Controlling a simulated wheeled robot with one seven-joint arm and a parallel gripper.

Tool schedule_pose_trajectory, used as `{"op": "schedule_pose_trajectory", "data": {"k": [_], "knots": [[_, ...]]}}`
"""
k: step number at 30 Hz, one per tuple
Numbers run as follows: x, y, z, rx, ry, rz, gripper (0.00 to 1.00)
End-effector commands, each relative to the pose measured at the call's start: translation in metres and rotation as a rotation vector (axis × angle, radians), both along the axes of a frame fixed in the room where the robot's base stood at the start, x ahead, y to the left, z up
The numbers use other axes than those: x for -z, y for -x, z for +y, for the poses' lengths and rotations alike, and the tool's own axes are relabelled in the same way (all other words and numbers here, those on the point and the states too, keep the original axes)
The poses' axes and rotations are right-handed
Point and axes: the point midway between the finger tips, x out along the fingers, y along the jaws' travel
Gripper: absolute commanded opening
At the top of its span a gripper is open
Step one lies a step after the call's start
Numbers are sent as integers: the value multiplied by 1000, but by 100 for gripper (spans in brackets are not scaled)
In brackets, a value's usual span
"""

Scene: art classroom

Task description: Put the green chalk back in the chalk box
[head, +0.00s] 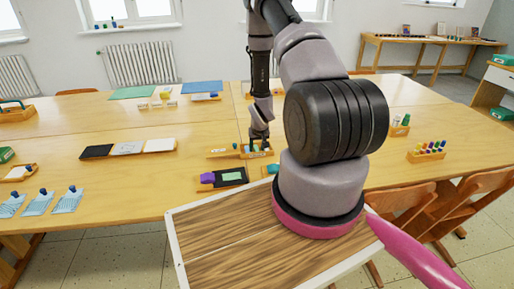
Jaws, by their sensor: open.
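My gripper (259,142) points down, open, over the right part of a shallow wooden tray (220,154) near the middle of the table. Small pieces lie in this tray, too small to tell apart, and the gripper covers some of them. I cannot make out a green chalk for certain. I cannot tell whether this tray is the chalk box, or whether the fingers touch anything.
A wooden holder with coloured pieces (427,151) stands at right, near chairs (480,195). Bare table (130,185) shows front left.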

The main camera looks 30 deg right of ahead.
Motion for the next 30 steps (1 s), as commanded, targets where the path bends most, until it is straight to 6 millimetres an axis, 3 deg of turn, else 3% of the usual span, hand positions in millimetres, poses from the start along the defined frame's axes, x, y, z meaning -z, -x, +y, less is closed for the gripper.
{"op": "schedule_pose_trajectory", "data": {"k": [5, 18, 27, 30], "knots": [[-15, 4, 1, 0, 1, -3, 51], [-89, 35, 7, 1, 1, -2, 51], [-102, 40, 9, 1, 1, -1, 51], [-117, 36, 10, 5, -1, -10, 51]]}}
